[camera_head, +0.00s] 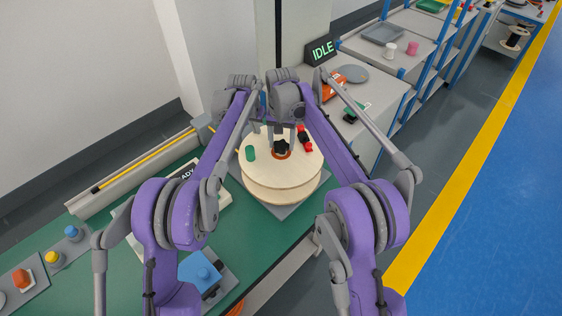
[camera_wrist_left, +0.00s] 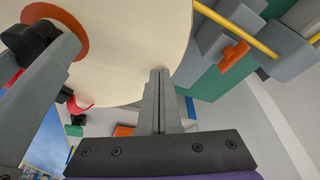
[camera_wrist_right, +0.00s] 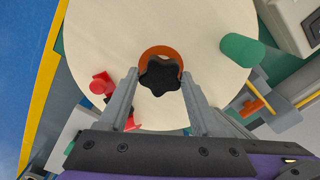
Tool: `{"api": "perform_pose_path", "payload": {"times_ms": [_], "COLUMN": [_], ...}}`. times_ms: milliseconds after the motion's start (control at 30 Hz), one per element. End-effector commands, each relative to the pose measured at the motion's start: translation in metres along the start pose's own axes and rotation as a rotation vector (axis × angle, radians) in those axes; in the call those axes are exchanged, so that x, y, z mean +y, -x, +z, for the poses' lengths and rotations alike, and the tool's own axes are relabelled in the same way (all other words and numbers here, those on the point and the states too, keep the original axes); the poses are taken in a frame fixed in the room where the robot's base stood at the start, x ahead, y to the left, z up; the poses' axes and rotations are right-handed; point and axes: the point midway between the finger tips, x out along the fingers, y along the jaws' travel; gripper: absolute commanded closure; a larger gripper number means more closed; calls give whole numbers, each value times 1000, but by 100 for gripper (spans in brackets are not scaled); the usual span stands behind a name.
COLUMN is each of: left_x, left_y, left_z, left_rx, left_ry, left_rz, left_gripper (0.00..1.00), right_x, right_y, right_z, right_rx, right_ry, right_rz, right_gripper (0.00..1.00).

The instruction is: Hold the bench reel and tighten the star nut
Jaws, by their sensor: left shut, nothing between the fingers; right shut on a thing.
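The bench reel (camera_head: 283,184) is a pale round drum with wide flanges, on a grey plate on the green bench. At its hub is the black star nut (camera_head: 282,146) on an orange ring; it shows also in the right wrist view (camera_wrist_right: 160,78). My right gripper (camera_wrist_right: 159,73) has its fingertips on either side of the nut and is shut on it. My left gripper (camera_wrist_left: 160,72) is shut and empty, its fingertips in front of the reel's flange near the rim. I cannot tell whether they touch it.
A green cylinder (camera_head: 249,153) and a red-and-black part (camera_head: 305,139) are at the reel's upper face. A blue box (camera_head: 205,272) and several buttons are on the bench at left. An "IDLE" sign (camera_head: 321,49) and grey shelves stand behind. Both forearms are close together over the reel.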

Motion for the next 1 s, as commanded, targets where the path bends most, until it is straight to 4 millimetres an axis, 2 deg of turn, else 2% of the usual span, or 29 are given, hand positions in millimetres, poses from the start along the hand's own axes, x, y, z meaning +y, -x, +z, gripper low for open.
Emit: {"api": "perform_pose_path", "payload": {"times_ms": [33, 300, 500, 800, 833, 1000], "left_x": [3, 3, 3, 4, 4, 4], "left_y": [-5, -5, -5, -6, -6, -6], "left_z": [3, 4, 4, 4, 4, 4], "left_rx": [-9, -9, -9, -9, -9, -9], "left_ry": [-2, -3, -3, -3, -3, -3], "left_rz": [4, 5, 5, 5, 5, 6], "left_gripper": [100, 100, 100, 100, 100, 100], "right_x": [-2, -2, -2, -2, -2, -1], "right_y": [-2, -2, -2, -2, -2, -2], "right_z": [2, 2, 2, 2, 2, 1], "right_rx": [-3, -4, -4, -4, -4, -3], "right_ry": [-69, -495, -752, -806, -806, -805], "right_rz": [-3, -3, -2, -2, -2, -1], "right_gripper": [79, 79, 79, 79, 33, 3]}}
